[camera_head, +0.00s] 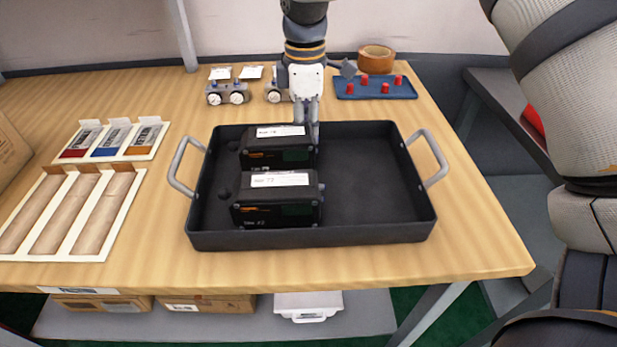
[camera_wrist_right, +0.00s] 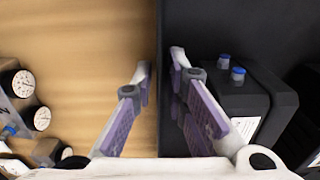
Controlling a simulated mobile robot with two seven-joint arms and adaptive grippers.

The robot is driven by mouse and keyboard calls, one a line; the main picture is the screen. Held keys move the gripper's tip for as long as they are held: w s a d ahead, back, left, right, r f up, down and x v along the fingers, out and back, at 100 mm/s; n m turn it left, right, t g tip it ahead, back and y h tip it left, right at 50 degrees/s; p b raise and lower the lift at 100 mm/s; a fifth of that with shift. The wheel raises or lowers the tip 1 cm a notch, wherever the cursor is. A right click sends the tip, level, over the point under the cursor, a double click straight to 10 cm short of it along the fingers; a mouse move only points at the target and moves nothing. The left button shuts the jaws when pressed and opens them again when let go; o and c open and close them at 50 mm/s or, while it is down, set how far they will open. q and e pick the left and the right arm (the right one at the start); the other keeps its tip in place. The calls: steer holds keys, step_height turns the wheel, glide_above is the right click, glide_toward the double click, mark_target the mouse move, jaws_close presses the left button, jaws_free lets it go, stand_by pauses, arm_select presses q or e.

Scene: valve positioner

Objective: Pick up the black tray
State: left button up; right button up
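The black tray (camera_head: 375,238) lies on the wooden table, with a grey handle at its left end (camera_head: 178,168) and another at its right end (camera_head: 433,157). Two black boxes with white labels, one behind the other (camera_head: 277,150) (camera_head: 277,207), stand in its left half. My right gripper (camera_head: 311,125) points down at the tray's far wall, just beside the rear box. In the right wrist view the fingers (camera_wrist_right: 160,65) are apart, one on each side of the tray's edge (camera_wrist_right: 158,120). Contact cannot be told. My left gripper is not in view.
Gauge devices (camera_head: 228,93) and a blue tray of red parts (camera_head: 375,88) with a tape roll (camera_head: 376,58) stand behind the tray. Two white holders (camera_head: 112,140) (camera_head: 70,215) lie to the left. The table right of the tray is clear.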

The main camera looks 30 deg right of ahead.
jaws_close()
steer(key=shift+w+r, duration=0.1)
